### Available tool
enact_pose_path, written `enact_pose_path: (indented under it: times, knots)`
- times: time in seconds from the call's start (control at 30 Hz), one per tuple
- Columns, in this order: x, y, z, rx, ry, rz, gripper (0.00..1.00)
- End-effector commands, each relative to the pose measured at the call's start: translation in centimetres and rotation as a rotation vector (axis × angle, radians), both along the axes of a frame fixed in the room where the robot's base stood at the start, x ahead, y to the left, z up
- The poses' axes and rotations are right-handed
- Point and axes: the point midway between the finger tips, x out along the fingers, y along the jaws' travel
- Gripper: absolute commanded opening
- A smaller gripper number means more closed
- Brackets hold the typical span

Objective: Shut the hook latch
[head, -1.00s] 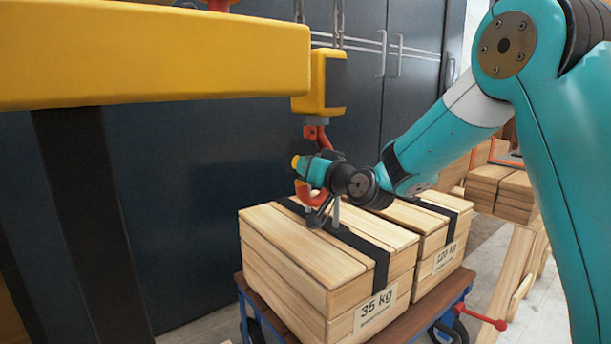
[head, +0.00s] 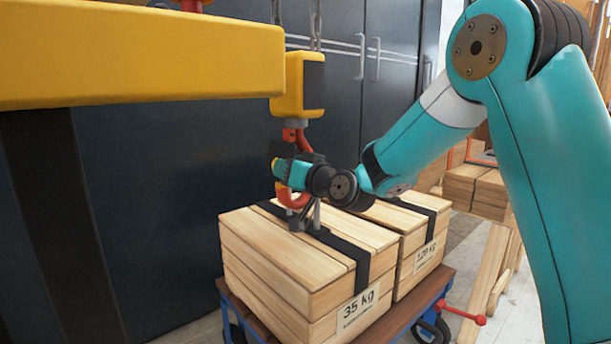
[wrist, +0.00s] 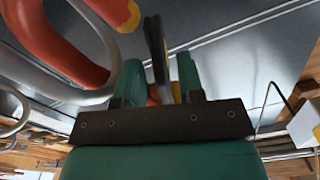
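The red-orange hook (head: 291,196) hangs from a yellow hoist block (head: 296,88) above the front crate. In the wrist view, the hook (wrist: 55,45) is large at upper left, with a yellow patch near its end. A grey ring (wrist: 88,97) passes through its bend. My gripper (head: 285,172) is beside the hook and hides part of it. In the wrist view, the teal fingers of my gripper (wrist: 159,78) stand apart. A dark flat piece (wrist: 157,50), probably the latch, stands between them, with a gap on its right. How the latch meets the hook tip is hidden.
The front wooden crate (head: 285,265), marked 35 kg, and a second crate (head: 422,255) stand on a blue-framed cart (head: 405,318). A yellow beam (head: 140,55) crosses the upper left. Dark cabinets (head: 170,200) stand behind.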

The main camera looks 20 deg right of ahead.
Motion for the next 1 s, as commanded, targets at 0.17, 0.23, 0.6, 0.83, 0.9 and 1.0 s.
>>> enact_pose_path:
  times: [0.17,0.23,0.6,0.83,0.9,1.0]
  knots:
    - [-2.6,-1.0,0.1,0.002,0.001,-0.004,0.35]
    - [-4.2,-1.6,-0.1,0.001,0.002,-0.005,0.35]
    - [-12.9,-4.4,-0.3,0.0,0.0,-0.007,0.35]
    - [-15.7,-5.2,-0.2,-0.001,0.001,-0.004,0.35]
    - [-16.0,-5.3,-0.1,-0.002,-0.001,-0.003,0.35]
    - [-16.2,-5.3,0.0,-0.002,-0.001,-0.002,0.35]
